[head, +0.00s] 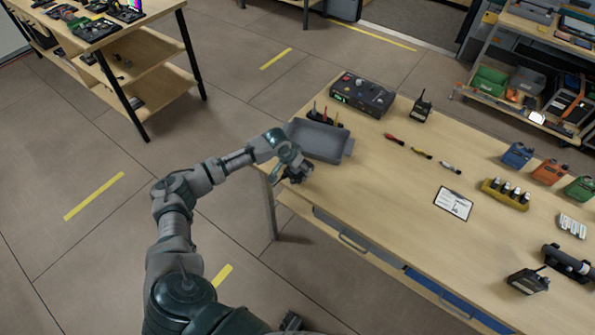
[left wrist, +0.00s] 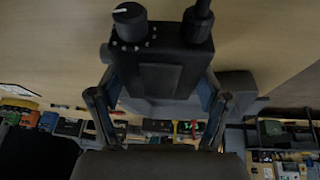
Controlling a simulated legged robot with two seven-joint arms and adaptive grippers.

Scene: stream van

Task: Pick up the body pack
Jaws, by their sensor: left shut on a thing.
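A black body pack (left wrist: 155,62) with a round knob and a thick antenna base on top fills the upper middle of the left wrist view. My left gripper (left wrist: 157,90) is shut on it, one finger at each side. In the head view my left gripper (head: 297,174) is at the table's left edge, just in front of a grey tray. The dark pack is small there and partly hidden by the fingers.
The wooden table (head: 390,190) carries the grey tray (head: 318,140), a control box (head: 362,94), another black radio pack (head: 422,107) and a black device (head: 528,281) near the front. The left floor is clear.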

